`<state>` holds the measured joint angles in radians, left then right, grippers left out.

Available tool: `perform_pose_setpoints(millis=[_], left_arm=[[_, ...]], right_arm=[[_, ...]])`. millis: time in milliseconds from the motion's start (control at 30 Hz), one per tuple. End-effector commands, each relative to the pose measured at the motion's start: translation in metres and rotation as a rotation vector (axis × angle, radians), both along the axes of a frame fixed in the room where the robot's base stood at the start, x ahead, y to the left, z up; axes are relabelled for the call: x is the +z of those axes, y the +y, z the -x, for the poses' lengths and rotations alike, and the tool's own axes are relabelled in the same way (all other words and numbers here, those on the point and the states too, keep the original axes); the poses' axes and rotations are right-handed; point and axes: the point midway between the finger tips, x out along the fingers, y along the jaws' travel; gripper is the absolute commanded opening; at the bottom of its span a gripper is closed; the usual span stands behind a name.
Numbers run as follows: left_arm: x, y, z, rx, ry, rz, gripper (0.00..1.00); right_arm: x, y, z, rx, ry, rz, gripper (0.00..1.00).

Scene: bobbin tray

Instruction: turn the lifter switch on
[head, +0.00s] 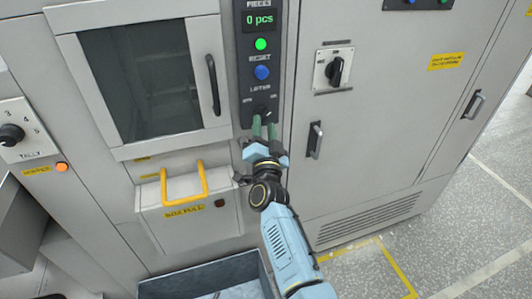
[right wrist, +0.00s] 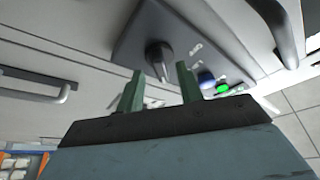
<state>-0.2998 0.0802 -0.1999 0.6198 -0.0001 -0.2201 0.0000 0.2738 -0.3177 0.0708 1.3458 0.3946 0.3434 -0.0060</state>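The lifter switch (head: 261,110) is a small dark knob at the bottom of the narrow dark control panel, under the "LIFTER" label. In the right wrist view the knob (right wrist: 158,55) shows just beyond the fingertips, roughly in line with the gap between them. My right gripper (head: 264,125) is in front of the lower panel, with its two green fingers pointing at the switch. The fingers (right wrist: 158,78) are apart with nothing between them. I cannot tell whether they touch the knob. In the head view the fingers partly cover the switch. My left gripper is not in view.
Above the switch are a blue reset button (head: 262,72), a green light (head: 260,44) and a "0 pcs" display (head: 259,18). A windowed door (head: 150,80) is left of the panel, a black rotary switch (head: 335,71) right. A yellow-handled box (head: 190,218) and a bin (head: 205,275) are below.

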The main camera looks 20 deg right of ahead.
Motion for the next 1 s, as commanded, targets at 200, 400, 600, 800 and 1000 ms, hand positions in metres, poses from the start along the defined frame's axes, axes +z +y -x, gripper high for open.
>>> perform_pose_setpoints(millis=[200, 400, 600, 800, 1000], left_arm=[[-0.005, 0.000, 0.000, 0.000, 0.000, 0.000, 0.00], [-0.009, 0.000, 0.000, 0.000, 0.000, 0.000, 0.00], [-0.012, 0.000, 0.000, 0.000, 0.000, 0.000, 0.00], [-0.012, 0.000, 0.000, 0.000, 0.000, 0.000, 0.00], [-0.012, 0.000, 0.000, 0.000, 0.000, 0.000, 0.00]], right_arm=[[-0.017, 0.011, 0.046, 0.000, 0.004, -0.001, 0.36], [-0.027, 0.019, 0.081, -0.001, 0.002, -0.002, 0.36], [-0.031, 0.023, 0.099, 0.000, 0.001, -0.001, 0.36], [-0.032, 0.024, 0.102, 0.000, 0.000, -0.001, 0.36], [-0.032, 0.024, 0.102, 0.000, 0.000, -0.001, 0.36]])
